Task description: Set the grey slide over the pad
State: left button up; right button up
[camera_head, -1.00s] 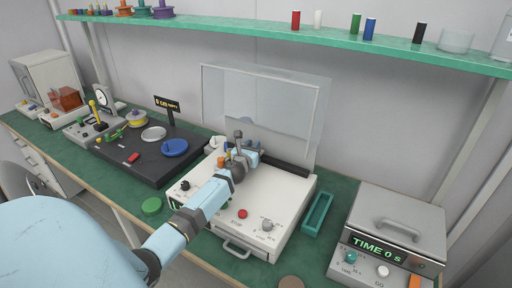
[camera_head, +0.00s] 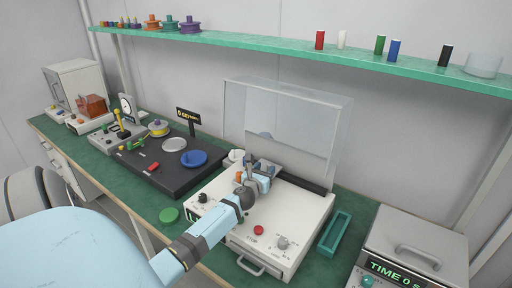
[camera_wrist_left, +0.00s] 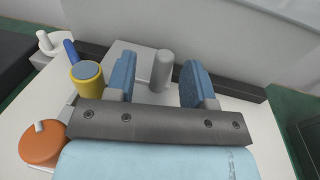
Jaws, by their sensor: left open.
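My left gripper (camera_head: 262,172) is over the back of the white machine (camera_head: 275,212), left of its middle. In the left wrist view the left gripper (camera_wrist_left: 157,82) is open, with its two blue fingers apart. A grey rounded post (camera_wrist_left: 162,70), which looks like part of the grey slide, stands between the fingers with a gap on each side. A pale block (camera_wrist_left: 142,53) lies beneath and around it. I cannot make out the pad; the gripper and wrist hide part of the machine top. My right gripper is not in view.
A yellow-and-blue cylinder (camera_wrist_left: 88,76) stands close to the left finger, with an orange knob (camera_wrist_left: 42,143) nearby. A raised clear lid (camera_head: 285,125) stands behind the machine. A teal tray (camera_head: 335,232) lies to its right, a black platform (camera_head: 165,175) to its left.

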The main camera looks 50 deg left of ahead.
pick_arm(q)
jog(key=v, duration=0.8)
jog(key=shift+s, duration=0.25)
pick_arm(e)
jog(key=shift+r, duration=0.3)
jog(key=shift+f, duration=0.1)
